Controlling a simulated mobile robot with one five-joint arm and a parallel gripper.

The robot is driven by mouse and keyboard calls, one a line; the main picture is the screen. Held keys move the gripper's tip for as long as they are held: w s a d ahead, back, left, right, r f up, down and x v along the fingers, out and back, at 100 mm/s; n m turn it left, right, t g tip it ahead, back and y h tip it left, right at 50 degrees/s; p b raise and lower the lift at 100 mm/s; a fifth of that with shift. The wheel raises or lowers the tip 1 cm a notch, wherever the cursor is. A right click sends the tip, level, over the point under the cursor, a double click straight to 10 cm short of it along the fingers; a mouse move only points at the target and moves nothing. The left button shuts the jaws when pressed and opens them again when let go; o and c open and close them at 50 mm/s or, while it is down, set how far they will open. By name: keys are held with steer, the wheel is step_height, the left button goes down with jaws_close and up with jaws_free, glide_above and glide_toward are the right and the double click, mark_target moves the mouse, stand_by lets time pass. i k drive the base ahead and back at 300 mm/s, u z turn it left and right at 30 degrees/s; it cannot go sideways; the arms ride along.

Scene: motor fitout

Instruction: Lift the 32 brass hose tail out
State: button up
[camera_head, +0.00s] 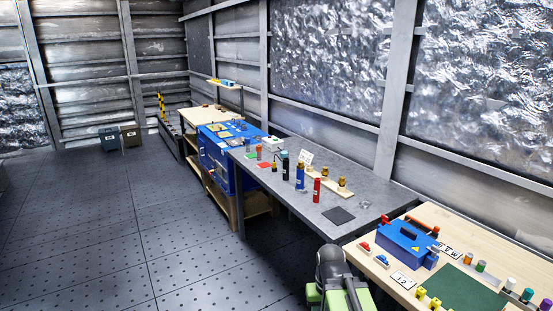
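Several brass-coloured fittings stand on a light wooden strip on the grey bench; they include a left one (309,166), a middle one (324,171) and a right one (342,183). The wooden strip (332,190) runs along the bench's back half. No size marking is readable on the fittings, so I cannot tell which is the 32 hose tail. A dark grey and green part, which looks like my own arm, shows at the bottom centre, short of the bench. I cannot make out my gripper's fingers.
Red (317,191) and blue (300,176) cylinders stand in front of the strip. A blue box (405,243) stands on the wooden table at right. The floor (120,230) at left is clear.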

mark_target(300, 167)
steer(key=u, duration=0.25)
steer(key=i, duration=0.95)
steer(key=u, duration=0.7)
steer(key=i, duration=1.7)
steer(key=u, duration=0.05)
